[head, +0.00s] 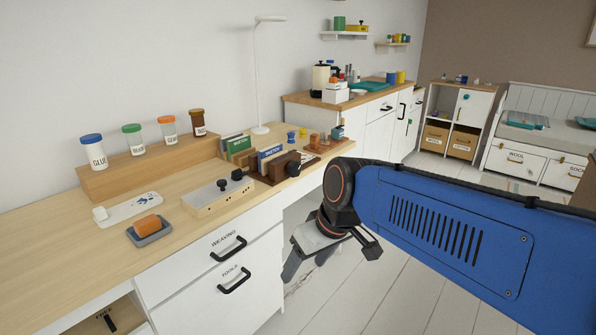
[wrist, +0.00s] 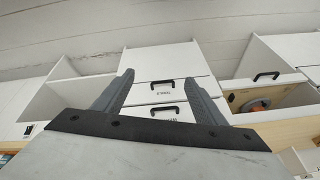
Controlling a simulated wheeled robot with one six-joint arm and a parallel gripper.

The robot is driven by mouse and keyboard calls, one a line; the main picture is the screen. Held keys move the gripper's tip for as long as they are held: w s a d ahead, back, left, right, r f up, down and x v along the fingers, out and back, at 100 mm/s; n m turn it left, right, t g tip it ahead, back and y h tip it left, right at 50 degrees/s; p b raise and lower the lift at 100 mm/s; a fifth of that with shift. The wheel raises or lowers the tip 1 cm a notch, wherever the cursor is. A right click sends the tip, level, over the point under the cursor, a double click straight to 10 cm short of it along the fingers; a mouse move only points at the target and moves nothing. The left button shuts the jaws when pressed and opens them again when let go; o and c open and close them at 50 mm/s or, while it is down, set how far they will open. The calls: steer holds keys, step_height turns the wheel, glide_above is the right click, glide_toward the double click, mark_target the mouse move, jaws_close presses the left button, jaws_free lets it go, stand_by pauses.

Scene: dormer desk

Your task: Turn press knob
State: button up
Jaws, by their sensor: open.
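A dark brown wooden block (head: 277,167), which looks like the press, stands near the desk's front edge in the head view. A round black knob (head: 293,169) sits on its right front side. My gripper (head: 308,264) hangs in front of the desk, lower than its top and apart from the press and knob. It is open and empty. In the wrist view its two grey fingers (wrist: 157,80) are spread, with white drawer fronts beyond them. The press and knob cannot be made out in the wrist view.
A pale box (head: 217,197) with black knobs stands left of the press. Books (head: 270,155) stand behind it, and small blocks (head: 315,139) to its right. A soap dish (head: 149,233) and jars (head: 93,151) are further left. Drawer handles (head: 228,249) stick out below. The floor (head: 345,298) is clear.

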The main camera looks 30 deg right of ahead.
steer(key=w, duration=0.1)
steer(key=n+t+y, duration=0.3)
steer(key=t, duration=0.5)
glide_toward(298, 167)
steer(key=shift+t, duration=0.3)
steer(key=x, duration=0.9)
steer(key=shift+w+a+f, duration=0.1)
steer(key=shift+a+f, duration=0.1)
steer(key=shift+f, duration=0.2)
steer(key=c, duration=1)
